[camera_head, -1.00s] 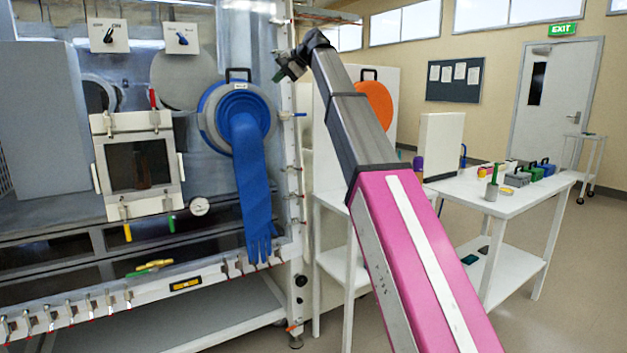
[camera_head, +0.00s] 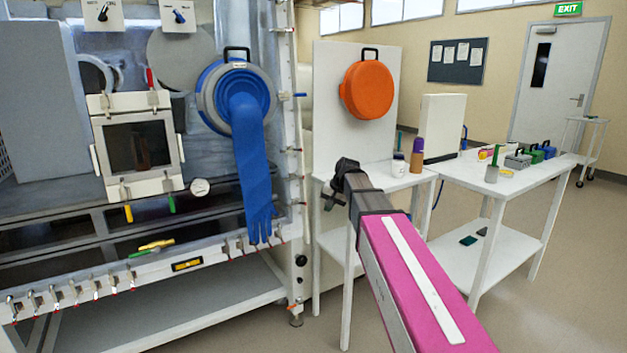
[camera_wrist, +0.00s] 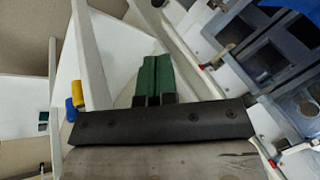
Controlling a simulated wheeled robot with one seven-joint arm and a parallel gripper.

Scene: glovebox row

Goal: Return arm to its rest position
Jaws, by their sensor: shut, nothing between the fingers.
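My arm reaches up from the bottom right of the head view, and its dark end is in front of the white table (camera_head: 425,182). My gripper (camera_head: 330,199) is small and dark there, left of the arm's end, and its fingers are hard to make out. In the wrist view my gripper (camera_wrist: 158,60) shows two green fingers side by side, shut with nothing between them. The glovebox (camera_head: 40,125) with its blue glove (camera_head: 250,160) stands to the left, apart from my gripper.
An orange round cover (camera_head: 368,90) hangs on a white panel (camera_head: 328,75) behind the arm. A purple-topped bottle (camera_head: 417,157) and a white cup (camera_head: 398,168) stand on the table. The floor (camera_head: 560,270) at right is clear.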

